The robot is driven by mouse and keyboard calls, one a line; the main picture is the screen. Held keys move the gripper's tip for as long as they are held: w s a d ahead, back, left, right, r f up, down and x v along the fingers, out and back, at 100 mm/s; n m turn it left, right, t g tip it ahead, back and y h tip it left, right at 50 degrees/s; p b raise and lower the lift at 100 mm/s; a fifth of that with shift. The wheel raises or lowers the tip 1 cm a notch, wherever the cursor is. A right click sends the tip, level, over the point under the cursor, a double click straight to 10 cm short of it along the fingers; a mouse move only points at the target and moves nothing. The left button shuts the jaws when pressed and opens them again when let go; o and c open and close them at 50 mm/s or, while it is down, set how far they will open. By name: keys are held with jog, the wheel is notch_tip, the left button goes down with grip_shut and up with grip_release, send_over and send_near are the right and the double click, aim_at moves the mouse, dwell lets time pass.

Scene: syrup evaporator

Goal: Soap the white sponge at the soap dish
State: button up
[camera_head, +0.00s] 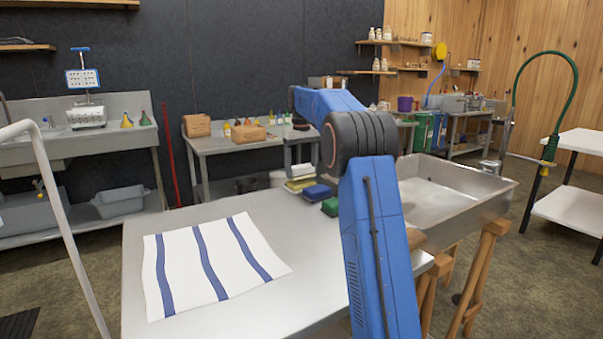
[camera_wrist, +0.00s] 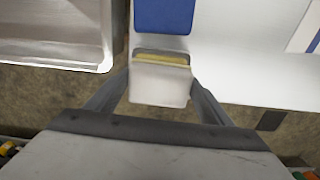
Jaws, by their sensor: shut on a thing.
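The white sponge (camera_wrist: 159,86) is between the two fingers of my gripper (camera_wrist: 160,80) in the wrist view. My gripper is shut on it by its sides. In the head view the pale sponge (camera_head: 300,171) shows small under my gripper (camera_head: 299,162), at the far edge of the steel table. A yellow strip (camera_wrist: 162,57) shows just beyond the sponge in the wrist view, and a yellowish edge (camera_head: 299,185) lies below it in the head view. I cannot tell whether this is the soap dish, and contact is unclear.
A blue block (camera_head: 317,193) and a green one (camera_head: 330,207) sit beside it on the steel table (camera_head: 310,235). A striped towel (camera_head: 212,262) lies at the left. A steel basin (camera_head: 445,195) stands to the right. The table between towel and blocks is clear.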

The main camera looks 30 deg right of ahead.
aim_at(301, 167)
jog(key=shift+r, duration=2.5)
